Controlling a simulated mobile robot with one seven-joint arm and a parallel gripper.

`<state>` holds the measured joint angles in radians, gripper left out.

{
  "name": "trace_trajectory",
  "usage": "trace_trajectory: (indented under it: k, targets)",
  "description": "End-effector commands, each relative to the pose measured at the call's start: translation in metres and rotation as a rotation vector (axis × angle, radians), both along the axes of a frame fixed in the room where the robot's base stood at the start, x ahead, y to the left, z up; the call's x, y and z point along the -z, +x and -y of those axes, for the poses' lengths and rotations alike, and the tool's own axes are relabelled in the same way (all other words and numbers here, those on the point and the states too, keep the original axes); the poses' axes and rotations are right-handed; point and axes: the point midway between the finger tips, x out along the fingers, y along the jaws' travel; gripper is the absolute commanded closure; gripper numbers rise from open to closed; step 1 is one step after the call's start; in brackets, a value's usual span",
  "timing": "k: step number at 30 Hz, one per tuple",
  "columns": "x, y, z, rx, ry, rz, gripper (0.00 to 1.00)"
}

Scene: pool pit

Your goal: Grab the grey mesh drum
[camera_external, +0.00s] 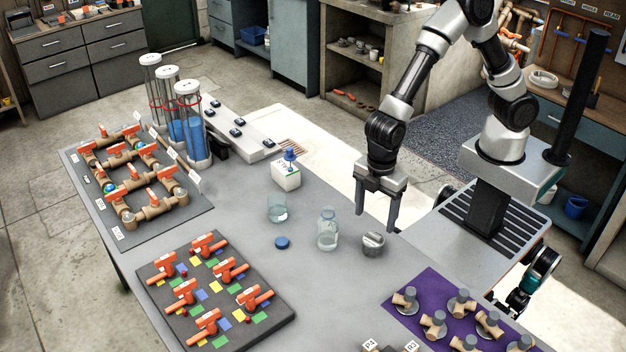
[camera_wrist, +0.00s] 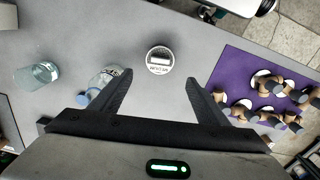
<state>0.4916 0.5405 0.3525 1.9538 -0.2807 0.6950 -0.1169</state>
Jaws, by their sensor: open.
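The grey mesh drum appears to be the small grey cylinder (camera_external: 372,244) with a pale top near the table's right side. In the wrist view the drum (camera_wrist: 159,60) shows from above, its round top marked with dark print, beyond and between the fingertips. My gripper (camera_external: 376,222) points down above the table, just behind the drum, with its fingers spread and empty. In the wrist view my gripper (camera_wrist: 160,82) is wide open, and the drum is not between the fingers' lengths.
A purple mat (camera_external: 420,308) with several pipe fittings lies to the front right. Valve boards (camera_external: 215,290) occupy the left.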

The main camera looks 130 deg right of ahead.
Motion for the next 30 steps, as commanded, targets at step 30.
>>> trace_trajectory:
  k: [30]
  targets:
    - [0.105,-0.010,0.003,0.000,-0.001,0.001,0.31]
